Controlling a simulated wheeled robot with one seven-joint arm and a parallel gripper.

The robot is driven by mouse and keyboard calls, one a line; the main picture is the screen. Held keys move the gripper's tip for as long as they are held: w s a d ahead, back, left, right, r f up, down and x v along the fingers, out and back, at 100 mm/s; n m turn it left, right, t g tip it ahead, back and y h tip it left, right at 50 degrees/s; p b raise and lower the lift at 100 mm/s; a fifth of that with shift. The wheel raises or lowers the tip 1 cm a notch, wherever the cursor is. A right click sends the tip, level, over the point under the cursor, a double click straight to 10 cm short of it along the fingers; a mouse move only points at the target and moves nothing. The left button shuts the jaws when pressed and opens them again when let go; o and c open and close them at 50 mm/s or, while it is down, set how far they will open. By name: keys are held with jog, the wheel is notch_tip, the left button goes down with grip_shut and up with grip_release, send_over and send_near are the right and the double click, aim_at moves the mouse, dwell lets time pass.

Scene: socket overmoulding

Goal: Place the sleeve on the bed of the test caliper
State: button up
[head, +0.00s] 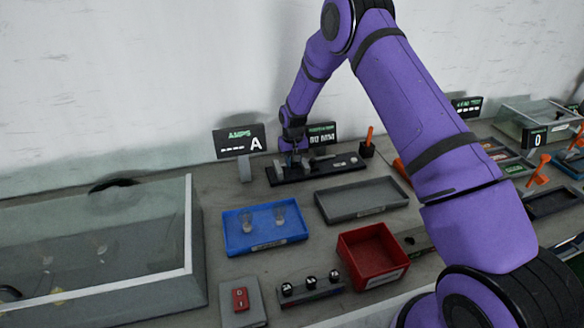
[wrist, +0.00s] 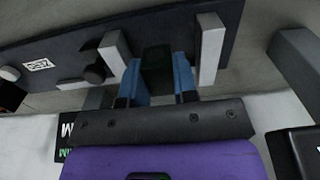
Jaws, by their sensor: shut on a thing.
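My gripper (head: 294,158) is low over the left part of the test caliper (head: 336,169), a long dark bed with pale upright jaws, at the back of the bench. In the wrist view my gripper's blue fingers (wrist: 158,82) are shut on the sleeve (wrist: 157,62), a dark block. The sleeve is over the caliper's dark bed (wrist: 180,28), between two pale jaws, one on each side. I cannot tell whether it touches the bed. In the head view the sleeve is too small and covered to make out.
A display reading "A" (head: 239,142) stands behind left, with a grey block (head: 245,169) before it. In front are a blue tray (head: 284,238) with clear pieces, an empty grey tray (head: 350,208) and a red bin (head: 357,242). An orange-handled tool (head: 368,146) stands right of the caliper.

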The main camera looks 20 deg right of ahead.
aim_at(292, 173)
jog(key=shift+w+a, duration=0.1)
jog(key=shift+w, duration=0.1)
jog(key=shift+w+f, duration=0.1)
jog(key=shift+f, duration=1.65)
jog(key=shift+f, duration=0.15)
jog(key=o, duration=0.9)
